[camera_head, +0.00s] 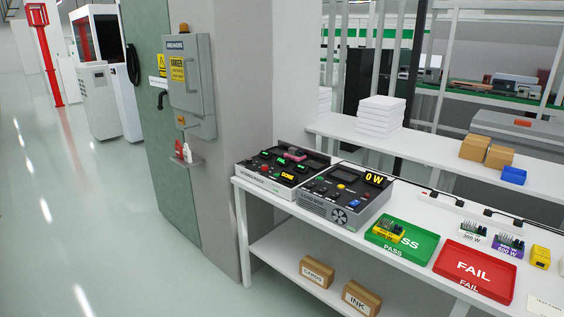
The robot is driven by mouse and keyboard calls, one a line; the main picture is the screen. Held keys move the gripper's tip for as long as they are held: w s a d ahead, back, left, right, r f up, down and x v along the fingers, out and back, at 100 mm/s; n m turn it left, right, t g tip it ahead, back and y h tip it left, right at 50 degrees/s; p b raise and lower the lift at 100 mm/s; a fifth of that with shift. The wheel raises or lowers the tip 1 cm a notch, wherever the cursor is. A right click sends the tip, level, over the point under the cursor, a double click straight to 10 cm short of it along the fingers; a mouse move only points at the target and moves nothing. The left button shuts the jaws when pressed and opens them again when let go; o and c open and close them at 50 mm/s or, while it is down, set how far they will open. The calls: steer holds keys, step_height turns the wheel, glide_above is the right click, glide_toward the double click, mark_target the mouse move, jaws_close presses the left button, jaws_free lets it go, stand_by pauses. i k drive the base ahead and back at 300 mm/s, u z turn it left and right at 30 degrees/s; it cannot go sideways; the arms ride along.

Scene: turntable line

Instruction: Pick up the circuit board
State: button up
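Several board-like items with dark and green components show on the white bench. One on a yellow base (387,231) lies on the left part of the green PASS tray (414,250). One on a white base (474,236) stands behind the red FAIL tray (478,287). One on a purple base (508,248) stands to its right. The pictures do not show which is the circuit board meant. My gripper is not in view.
Two grey test devices stand on the bench's left: one reading DONE (265,180) with a pink item on top, one reading 0 W (325,208). A yellow block (540,257) is at the right. Cartons (317,272) sit on the lower shelf. Floor at left is clear.

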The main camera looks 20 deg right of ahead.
mark_target(294, 154)
steer(key=z, duration=0.3)
steer(key=i, duration=1.4)
steer(key=z, duration=1.25)
steer(key=k, duration=0.15)
steer(key=u, duration=3.05)
